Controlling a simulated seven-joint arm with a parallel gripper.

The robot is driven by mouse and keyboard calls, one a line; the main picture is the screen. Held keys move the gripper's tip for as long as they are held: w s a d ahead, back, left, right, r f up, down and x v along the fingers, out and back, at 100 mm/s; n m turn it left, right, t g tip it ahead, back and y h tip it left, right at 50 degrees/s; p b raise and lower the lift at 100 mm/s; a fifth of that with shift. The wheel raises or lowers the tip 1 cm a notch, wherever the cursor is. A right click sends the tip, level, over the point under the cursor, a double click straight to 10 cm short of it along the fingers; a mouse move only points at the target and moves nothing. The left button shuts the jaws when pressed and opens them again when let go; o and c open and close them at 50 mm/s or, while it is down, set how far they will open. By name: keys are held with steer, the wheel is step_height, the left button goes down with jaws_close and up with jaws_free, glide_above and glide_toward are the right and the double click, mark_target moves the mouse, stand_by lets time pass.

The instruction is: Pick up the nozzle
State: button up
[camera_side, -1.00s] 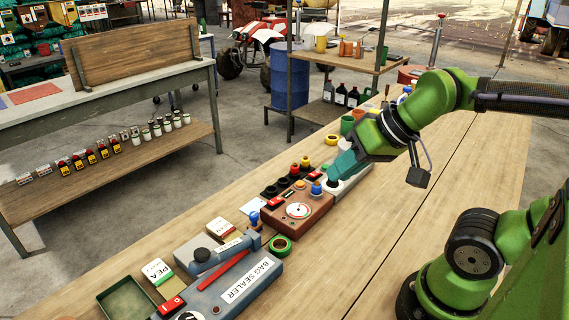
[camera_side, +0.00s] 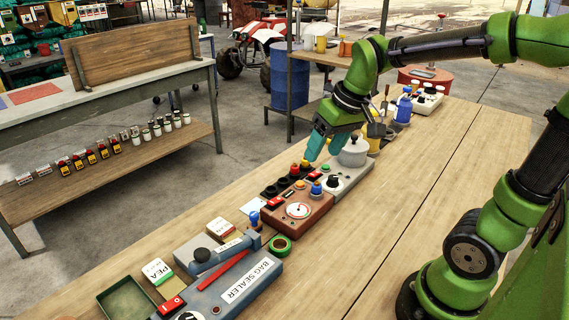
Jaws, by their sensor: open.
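My gripper (camera_side: 311,157), with teal fingers, points down and left, low over the far end of a black holder. It is open, though the gap between its fingers is hard to see. A red-topped piece (camera_side: 304,162) and a yellow-topped piece (camera_side: 295,169) sit in that holder close to the fingertips. Dark round pieces (camera_side: 270,190) stand in its nearer end. I cannot tell which of these small pieces is the nozzle. Contact between the fingertips and the red-topped piece cannot be made out.
A brown box with a gauge (camera_side: 299,210) stands beside the holder. A grey unit (camera_side: 345,183) with a lidded pot (camera_side: 354,153) is right of the gripper. A blue bottle (camera_side: 403,110) stands farther back. The bag sealer (camera_side: 250,282) is at the front. The bench's right side (camera_side: 420,190) is clear.

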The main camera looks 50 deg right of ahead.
mark_target(317, 182)
steer(key=w+d+n+g, duration=0.4)
steer(key=w+d+n, duration=0.3)
steer(key=d+n, duration=0.1)
steer(key=shift+h, duration=0.4)
steer(key=f, duration=1.6)
steer(key=shift+s+d+f, duration=0.15)
steer(key=shift+d+f, duration=0.05)
steer(key=shift+f, duration=0.15)
jaws_close()
